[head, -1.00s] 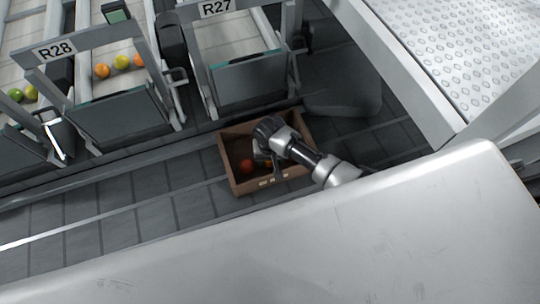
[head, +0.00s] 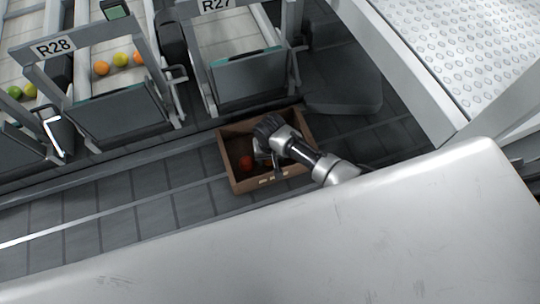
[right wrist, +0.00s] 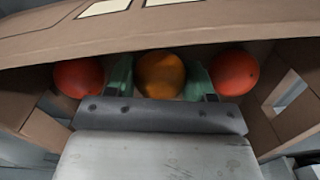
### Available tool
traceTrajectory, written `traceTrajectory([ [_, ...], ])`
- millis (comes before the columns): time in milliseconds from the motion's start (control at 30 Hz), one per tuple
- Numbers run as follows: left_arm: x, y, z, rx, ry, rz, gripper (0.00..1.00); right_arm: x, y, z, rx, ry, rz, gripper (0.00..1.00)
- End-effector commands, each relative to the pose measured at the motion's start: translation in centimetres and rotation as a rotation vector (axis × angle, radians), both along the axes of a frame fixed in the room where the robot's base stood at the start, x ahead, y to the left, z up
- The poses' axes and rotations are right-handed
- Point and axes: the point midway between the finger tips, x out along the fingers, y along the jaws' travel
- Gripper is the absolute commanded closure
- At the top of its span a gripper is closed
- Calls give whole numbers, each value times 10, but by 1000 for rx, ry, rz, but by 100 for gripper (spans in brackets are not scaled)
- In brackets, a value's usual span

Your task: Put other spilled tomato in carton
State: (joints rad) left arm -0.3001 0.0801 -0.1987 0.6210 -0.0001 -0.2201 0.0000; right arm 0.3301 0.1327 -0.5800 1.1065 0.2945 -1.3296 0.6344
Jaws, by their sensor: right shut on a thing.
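The brown carton (head: 225,157) stands on the grey roller conveyor below the R27 lane. My right gripper (head: 264,160) reaches into it from the right. In the right wrist view its green fingers (right wrist: 160,82) are shut on an orange tomato (right wrist: 160,70). A red tomato (right wrist: 79,77) is just left of the fingers and another red tomato (right wrist: 235,72) just right of them. The left red tomato also shows in the head view (head: 246,162). Whether the held tomato touches the carton floor is hidden. My left gripper is not in view.
The R27 lane (head: 247,82) and R28 lane (head: 120,113) end behind the conveyor (head: 110,215). Several tomatoes (head: 101,68) lie on the R28 lane. A pale panel (head: 300,240) fills the foreground. The conveyor left of the carton is clear.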

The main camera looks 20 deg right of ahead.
Motion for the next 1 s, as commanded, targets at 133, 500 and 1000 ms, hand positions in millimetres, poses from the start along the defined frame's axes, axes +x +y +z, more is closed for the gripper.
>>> traceTrajectory([
  [133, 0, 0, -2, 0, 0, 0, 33, 0, 0, -3, 0, -1, 0, 58],
  [500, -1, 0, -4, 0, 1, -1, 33, 0, 0, -8, 1, -1, 0, 58],
  [1000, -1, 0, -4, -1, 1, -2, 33, 0, 0, -7, 1, -1, 0, 34],
])
